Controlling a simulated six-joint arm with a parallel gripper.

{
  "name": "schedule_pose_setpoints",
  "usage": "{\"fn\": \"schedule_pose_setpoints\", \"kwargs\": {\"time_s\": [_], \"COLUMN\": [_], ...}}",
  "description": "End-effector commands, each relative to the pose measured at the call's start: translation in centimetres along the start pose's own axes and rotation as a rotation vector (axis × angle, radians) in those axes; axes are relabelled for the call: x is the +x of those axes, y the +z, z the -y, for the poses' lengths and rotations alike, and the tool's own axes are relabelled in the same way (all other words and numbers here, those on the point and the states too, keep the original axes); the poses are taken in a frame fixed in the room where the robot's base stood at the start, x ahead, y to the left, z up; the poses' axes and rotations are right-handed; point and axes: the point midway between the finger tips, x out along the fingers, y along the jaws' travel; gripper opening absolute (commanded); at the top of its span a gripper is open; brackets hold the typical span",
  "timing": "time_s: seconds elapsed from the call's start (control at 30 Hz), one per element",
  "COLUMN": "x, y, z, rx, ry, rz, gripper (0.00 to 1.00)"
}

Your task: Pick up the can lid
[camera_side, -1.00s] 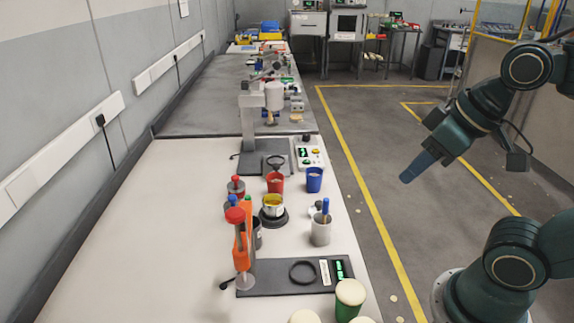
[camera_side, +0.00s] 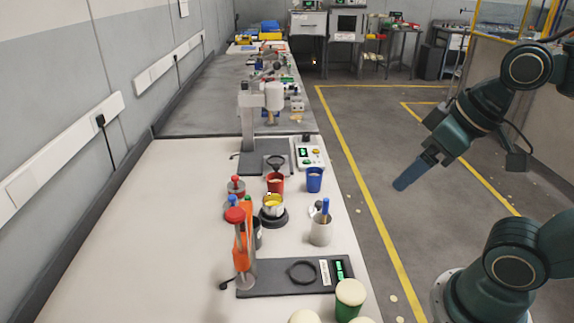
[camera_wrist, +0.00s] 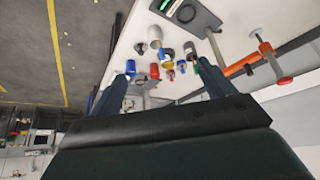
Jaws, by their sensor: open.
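I cannot tell for sure which piece is the can lid. A pale cream round top (camera_side: 351,291) sits on a green can at the front edge of the bench in the side view. Another cream round top (camera_side: 304,316) is cut off at the bottom edge. My gripper (camera_side: 404,174) has blue fingers and hangs over the floor, right of the bench and well apart from everything on it. In the wrist view my gripper (camera_wrist: 163,82) has its fingers spread wide with nothing held between them.
The bench holds a black plate with a ring (camera_side: 301,272), an orange stand with a red knob (camera_side: 236,215), a grey cup with a blue-handled tool (camera_side: 320,232), a red cup (camera_side: 275,183), a blue cup (camera_side: 314,180) and a yellow-filled tin (camera_side: 272,205).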

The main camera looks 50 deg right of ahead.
Motion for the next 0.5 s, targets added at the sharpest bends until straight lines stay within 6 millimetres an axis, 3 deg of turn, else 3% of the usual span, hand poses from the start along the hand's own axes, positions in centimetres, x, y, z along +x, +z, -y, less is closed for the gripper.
{"fn": "schedule_pose_setpoints", "kwargs": {"time_s": [0.5], "x": [0.3], "y": [-1.2], "z": [-0.2], "rx": [-0.068], "ry": [0.004], "rz": [0.024], "gripper": [0.81]}}
